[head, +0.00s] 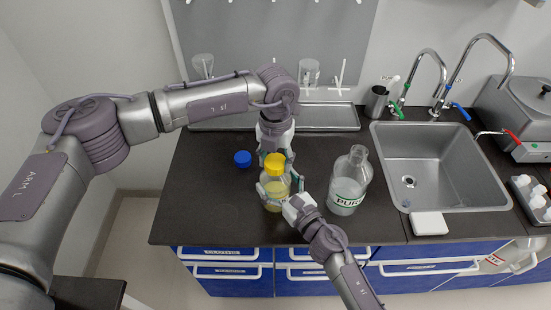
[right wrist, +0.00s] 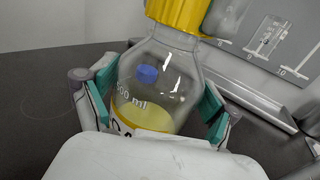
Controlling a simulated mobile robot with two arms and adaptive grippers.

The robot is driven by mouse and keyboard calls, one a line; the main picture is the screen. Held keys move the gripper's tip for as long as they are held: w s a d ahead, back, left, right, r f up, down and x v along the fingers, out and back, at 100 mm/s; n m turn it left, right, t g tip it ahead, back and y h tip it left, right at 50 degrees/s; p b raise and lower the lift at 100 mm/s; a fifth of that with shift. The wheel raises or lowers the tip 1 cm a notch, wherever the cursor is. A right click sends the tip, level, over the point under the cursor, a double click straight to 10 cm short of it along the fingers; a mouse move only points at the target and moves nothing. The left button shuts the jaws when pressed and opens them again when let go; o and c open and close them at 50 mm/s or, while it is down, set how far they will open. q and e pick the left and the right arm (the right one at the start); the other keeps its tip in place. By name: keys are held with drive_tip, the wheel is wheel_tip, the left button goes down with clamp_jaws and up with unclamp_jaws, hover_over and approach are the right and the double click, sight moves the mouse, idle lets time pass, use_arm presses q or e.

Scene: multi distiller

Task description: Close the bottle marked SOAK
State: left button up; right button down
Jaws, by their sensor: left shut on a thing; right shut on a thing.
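A small clear bottle (head: 275,192) with pale yellow liquid stands upright on the dark counter; the right wrist view also shows this bottle (right wrist: 160,85). Its label is mostly hidden, so I cannot read its name. A yellow cap (head: 275,163) sits at its neck; the same cap (right wrist: 180,12) is at the top of the right wrist view. I cannot tell how tightly it is seated. My left gripper (head: 276,155) comes from behind and is shut on the yellow cap. My right gripper (head: 280,189) is shut around the bottle's body, with teal pads (right wrist: 158,103) on both sides.
A larger uncapped bottle (head: 349,185), its label reading "PUR…", stands to the right. A loose blue cap (head: 243,158) lies to the left. The sink (head: 410,175) with taps is further right. A metal tray (head: 330,118) lies behind. The counter's left part is clear.

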use_arm(q)
drive_tip(key=m, duration=0.7)
drive_tip(key=shift+m, duration=0.3)
drive_tip(key=m, duration=0.6)
drive_tip(key=o, duration=1.3)
drive_tip(key=shift+r, duration=2.25)
drive_tip(key=shift+c, duration=0.3)
